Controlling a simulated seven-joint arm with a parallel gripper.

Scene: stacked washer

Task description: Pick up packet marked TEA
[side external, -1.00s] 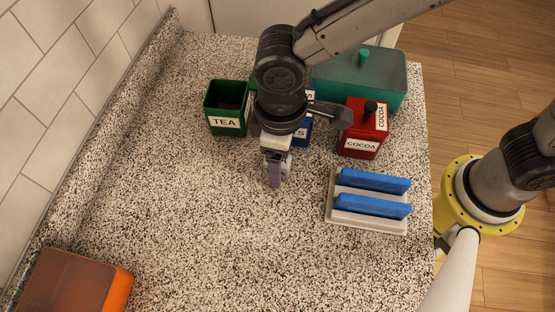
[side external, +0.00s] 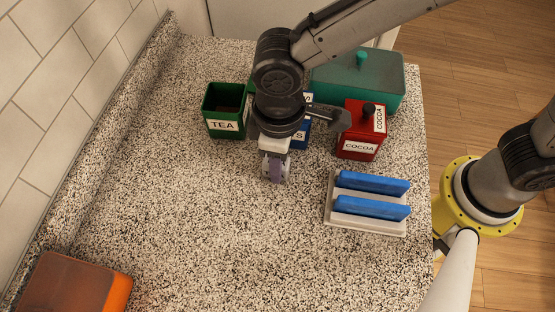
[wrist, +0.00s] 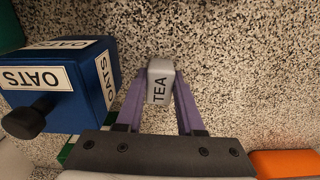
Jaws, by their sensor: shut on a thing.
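The packet marked TEA (wrist: 160,82) is small and light grey, with its label facing the wrist camera. In the wrist view it sits between the two purple fingers of my gripper (wrist: 159,73), which is shut on it. In the side view my gripper (side external: 275,178) points down over the speckled counter, in front of the canisters. There the near finger hides most of the packet. I cannot tell whether the packet touches the counter.
An open green TEA canister (side external: 222,125) stands behind to the left. A blue OATS canister (wrist: 62,85) is close to the gripper. A red COCOA canister (side external: 358,132), a teal box (side external: 375,85) and a rack with blue slabs (side external: 340,222) are right. An orange box (side external: 115,295) is front left.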

